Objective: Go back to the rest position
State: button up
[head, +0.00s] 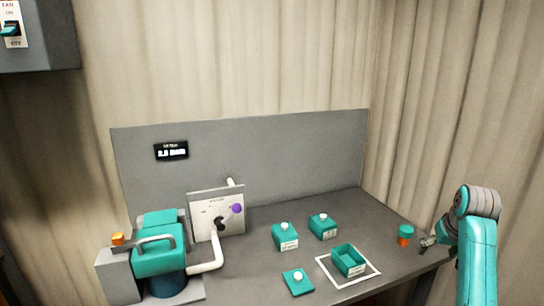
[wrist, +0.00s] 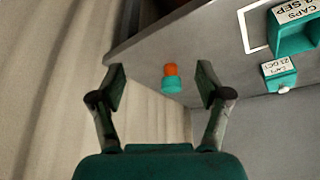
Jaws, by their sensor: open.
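My gripper (wrist: 160,90) is open and empty in the wrist view, its two fingers wide apart. In the head view my gripper (head: 428,243) is at the table's right edge, partly hidden by my arm. A small teal and orange cylinder (head: 405,235) stands on the table just left of it. In the wrist view the cylinder (wrist: 171,78) shows between the fingers but beyond them, apart from both.
An open teal box (head: 348,262) sits in a white square outline. Two closed teal boxes (head: 285,236) (head: 323,226) stand behind it. A knobbed teal lid (head: 298,282) lies in front. A teal machine (head: 160,250) and control panel (head: 217,215) stand left. A grey back panel (head: 280,150) bounds the table.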

jog(key=s+a+f+t, duration=0.15)
jog(key=a+f, duration=0.35)
jog(key=f, duration=0.9)
jog(key=s+a+f+n+t, duration=0.1)
jog(key=s+a+f+t, duration=0.1)
jog(key=s+a+f, duration=0.65)
jog(key=s+a+f+t, duration=0.1)
jog(key=s+a+f, duration=0.4)
jog(key=s+f, duration=0.55)
jog(key=s+a+r+t, duration=0.2)
jog(key=s+a, duration=0.1)
jog(key=s, duration=0.8)
jog(key=s+a+r+t, duration=0.15)
jog(key=s+a, duration=0.25)
jog(key=s, duration=0.7)
jog(key=s+a+r+n+t+y, duration=0.1)
jog(key=s+a+r+t, duration=0.1)
jog(key=s+r, duration=1.3)
jog(key=shift+a+r+n, duration=0.15)
jog(key=shift+r+n, duration=0.1)
jog(key=shift+n, duration=0.15)
